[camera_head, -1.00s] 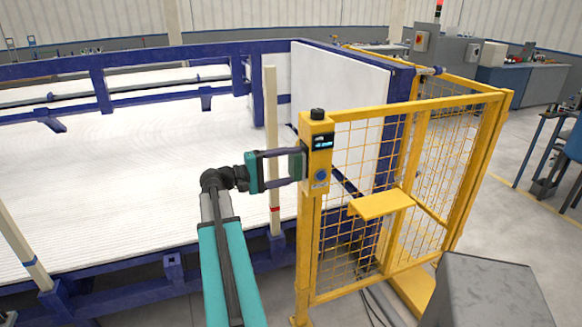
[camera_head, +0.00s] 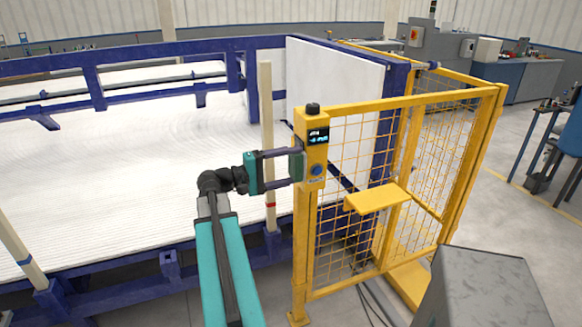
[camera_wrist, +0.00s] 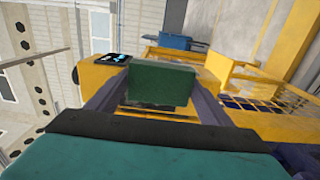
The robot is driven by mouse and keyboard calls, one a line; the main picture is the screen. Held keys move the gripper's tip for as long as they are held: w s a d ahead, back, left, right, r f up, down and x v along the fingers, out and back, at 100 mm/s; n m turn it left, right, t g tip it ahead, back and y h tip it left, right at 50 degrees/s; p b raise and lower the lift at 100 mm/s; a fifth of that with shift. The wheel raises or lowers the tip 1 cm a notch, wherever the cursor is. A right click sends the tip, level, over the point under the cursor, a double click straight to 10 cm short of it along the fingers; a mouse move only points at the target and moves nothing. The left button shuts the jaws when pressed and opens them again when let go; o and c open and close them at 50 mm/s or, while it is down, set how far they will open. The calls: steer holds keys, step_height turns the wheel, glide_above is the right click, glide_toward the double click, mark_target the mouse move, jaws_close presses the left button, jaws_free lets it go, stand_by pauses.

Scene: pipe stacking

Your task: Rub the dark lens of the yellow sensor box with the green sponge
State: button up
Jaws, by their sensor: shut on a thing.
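The yellow sensor box (camera_head: 313,160) stands upright on the yellow fence post in the head view. It has a small lit display (camera_head: 318,136), a blue round button (camera_head: 317,170) and a dark cap on top. My gripper (camera_head: 296,166) is at the left side of the box, its fingers level. It is shut on the green sponge (camera_wrist: 162,83), which shows between the fingers in the wrist view. The sponge is against or very close to the box's left side; contact cannot be told for sure. The dark lens is not clearly seen, probably hidden behind the sponge.
A yellow mesh fence (camera_head: 370,190) with a small yellow shelf (camera_head: 377,200) is right of the box. A pale upright post (camera_head: 267,110) stands behind my gripper. The blue-framed bed of white pipes (camera_head: 110,160) fills the left. A grey box (camera_head: 480,290) is at front right.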

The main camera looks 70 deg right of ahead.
steer(key=shift+r, duration=0.1)
steer(key=shift+r+p, duration=0.35)
steer(key=shift+r, duration=0.4)
steer(key=shift+w, duration=0.1)
steer(key=shift+w+d+b, duration=0.15)
steer(key=shift+w+d, duration=0.35)
steer(key=shift+d, duration=0.25)
steer(key=shift+w+d+b, duration=0.15)
steer(key=shift+w+d, duration=0.35)
steer(key=shift+d, duration=0.2)
steer(key=shift+w+d+b, duration=0.3)
steer(key=shift+w+d, duration=0.85)
steer(key=shift+d, duration=0.2)
steer(key=shift+s+r+p, duration=0.1)
steer(key=shift+r+p, duration=0.25)
steer(key=shift+r, duration=0.4)
